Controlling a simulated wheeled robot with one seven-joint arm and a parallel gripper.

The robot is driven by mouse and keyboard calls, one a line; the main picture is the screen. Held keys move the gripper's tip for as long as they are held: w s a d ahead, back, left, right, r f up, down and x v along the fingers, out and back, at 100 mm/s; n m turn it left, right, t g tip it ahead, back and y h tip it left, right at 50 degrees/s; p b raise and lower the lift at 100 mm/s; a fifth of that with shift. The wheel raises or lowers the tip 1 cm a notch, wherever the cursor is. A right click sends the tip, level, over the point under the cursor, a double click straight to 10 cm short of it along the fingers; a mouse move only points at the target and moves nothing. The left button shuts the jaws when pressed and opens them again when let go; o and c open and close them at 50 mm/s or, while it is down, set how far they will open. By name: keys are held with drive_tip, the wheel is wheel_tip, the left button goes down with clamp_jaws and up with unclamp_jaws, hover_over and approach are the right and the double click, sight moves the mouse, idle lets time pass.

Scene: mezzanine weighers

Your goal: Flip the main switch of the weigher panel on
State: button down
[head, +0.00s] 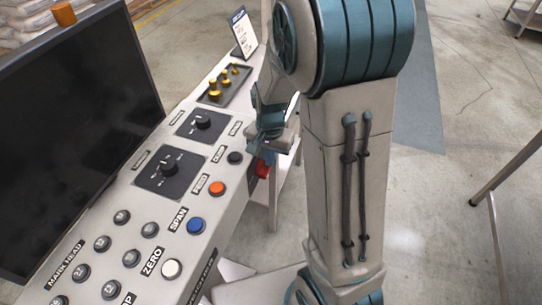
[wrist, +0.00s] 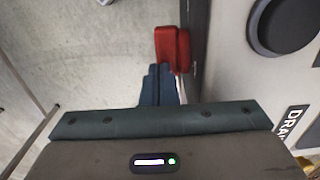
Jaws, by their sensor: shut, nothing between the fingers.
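The weigher panel (head: 150,215) is a pale sloping console on the left in the head view. A red switch handle (head: 262,169) sticks out from its right side face, partly hidden by my gripper. In the wrist view the red handle (wrist: 172,48) stands beside the panel's side wall. Its setting cannot be read. My gripper (head: 256,156) is at the panel's right edge, just above the red handle in the head view. In the wrist view its blue fingers (wrist: 158,85) are together and empty, right by the handle. I cannot tell whether they touch it.
The panel top holds a dark screen (head: 75,120), a blue button (head: 196,225), an orange button (head: 217,188), a black button (head: 235,157) and two black dials. A tray of yellow-brass weights (head: 224,85) sits behind.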

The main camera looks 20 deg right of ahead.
drive_tip(key=shift+f, duration=0.1)
drive_tip(key=shift+w+d+f+b, duration=0.2)
drive_tip(key=shift+w+d+b, duration=0.1)
drive_tip(key=shift+w+b, duration=0.2)
drive_tip(key=shift+s, duration=0.1)
drive_tip(key=shift+r+p, duration=0.45)
drive_tip(key=shift+r, duration=0.1)
drive_tip(key=w+d+r, duration=0.1)
drive_tip(key=w+r, duration=0.1)
drive_tip(key=r, duration=0.4)
drive_tip(key=w+d+r+p, duration=0.1)
drive_tip(key=r, duration=0.5)
drive_tip(key=shift+w+d, duration=0.35)
drive_tip(key=shift+w, duration=0.05)
drive_tip(key=shift+r, duration=0.1)
